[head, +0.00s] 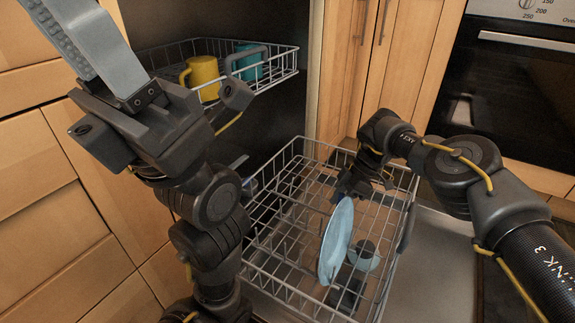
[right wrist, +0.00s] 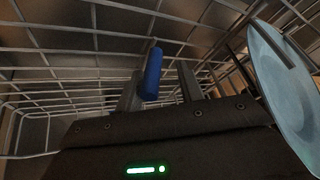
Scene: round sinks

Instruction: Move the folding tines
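The lower dishwasher rack (head: 285,215) is pulled out, and my right gripper (head: 347,192) reaches down into it beside a light blue plate. In the right wrist view, a blue cylindrical piece (right wrist: 152,75), perhaps the grip of the folding tines, shows between the two parted fingers of my right gripper (right wrist: 160,88). I cannot tell whether the fingers touch it. The tines are hard to tell from the other rack wires. My left gripper (head: 82,40) is raised at the upper left, away from the rack; its finger gap is not clear.
The light blue plate (head: 337,242) stands on edge in the rack and shows close at the right wrist view's right (right wrist: 285,90). The upper rack (head: 285,62) holds a yellow mug (head: 203,75) and a teal mug (head: 248,70). Wooden cabinets flank the dishwasher.

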